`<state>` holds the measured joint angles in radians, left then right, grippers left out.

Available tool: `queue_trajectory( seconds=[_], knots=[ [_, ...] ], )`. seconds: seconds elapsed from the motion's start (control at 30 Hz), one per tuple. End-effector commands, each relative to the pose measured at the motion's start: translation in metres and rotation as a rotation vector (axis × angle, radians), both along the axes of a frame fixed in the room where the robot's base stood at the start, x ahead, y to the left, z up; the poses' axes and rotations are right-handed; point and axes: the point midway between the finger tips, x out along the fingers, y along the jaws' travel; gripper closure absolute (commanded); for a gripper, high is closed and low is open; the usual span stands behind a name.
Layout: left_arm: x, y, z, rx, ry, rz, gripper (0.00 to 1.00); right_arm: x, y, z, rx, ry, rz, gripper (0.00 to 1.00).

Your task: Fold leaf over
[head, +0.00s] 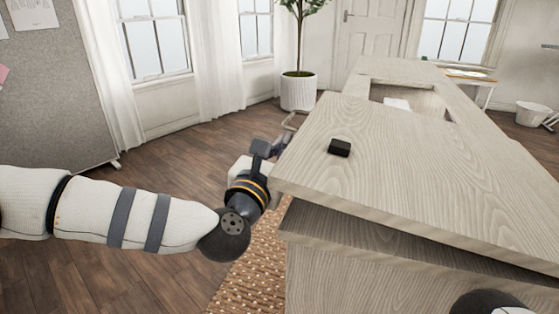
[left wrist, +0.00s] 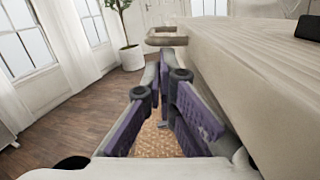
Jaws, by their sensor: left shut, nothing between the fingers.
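The pale wood-grained leaf (head: 430,175) lies over the sewing cabinet (head: 340,275), with a dark gap under its near edge. A loop-shaped handle (head: 294,121) sticks out from the leaf's left side; it also shows in the left wrist view (left wrist: 167,31). My left gripper (head: 278,146) is beside the leaf's left edge, just on the near side of the handle. In the left wrist view its purple-padded fingers (left wrist: 165,98) are shut and empty, with the handle beyond their tips. Whether they touch the leaf's edge is unclear. My right gripper is not seen.
A small black block (head: 340,148) rests on the leaf. Behind the leaf is a recessed opening (head: 405,92) in the cabinet top. A potted plant (head: 298,91) stands at the back. The floor left of the cabinet is open, with a brown dotted rug (head: 250,276).

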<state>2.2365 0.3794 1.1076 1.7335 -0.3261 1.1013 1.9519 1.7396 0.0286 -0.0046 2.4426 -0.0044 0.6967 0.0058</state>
Motion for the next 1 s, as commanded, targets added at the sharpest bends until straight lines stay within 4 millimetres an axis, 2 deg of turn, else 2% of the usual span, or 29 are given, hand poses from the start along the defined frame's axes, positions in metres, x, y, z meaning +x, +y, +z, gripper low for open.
queue_trajectory(
  seconds=[0.03,0.1,0.3,0.4,0.5,0.63,0.8,1.0],
  knots=[
    [-0.001,-0.003,0.040,0.024,-0.031,-0.001,1.00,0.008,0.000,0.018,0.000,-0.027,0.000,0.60],
    [-0.003,-0.007,0.066,0.071,-0.047,-0.001,1.00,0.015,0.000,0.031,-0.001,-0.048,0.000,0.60],
    [-0.009,-0.024,0.131,0.189,-0.087,-0.001,1.00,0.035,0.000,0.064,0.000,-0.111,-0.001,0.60],
    [-0.012,-0.033,0.155,0.238,-0.103,0.000,1.00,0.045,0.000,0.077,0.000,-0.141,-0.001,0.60],
    [-0.015,-0.041,0.173,0.278,-0.113,0.000,1.00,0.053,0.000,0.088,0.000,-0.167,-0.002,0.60],
    [-0.017,-0.049,0.187,0.316,-0.121,-0.001,1.00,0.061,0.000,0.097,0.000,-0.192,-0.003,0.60],
    [-0.018,-0.055,0.193,0.340,-0.122,-0.001,1.00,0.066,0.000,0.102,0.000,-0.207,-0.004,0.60],
    [-0.018,-0.056,0.192,0.347,-0.120,-0.001,1.00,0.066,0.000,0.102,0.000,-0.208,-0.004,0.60]
  ],
)
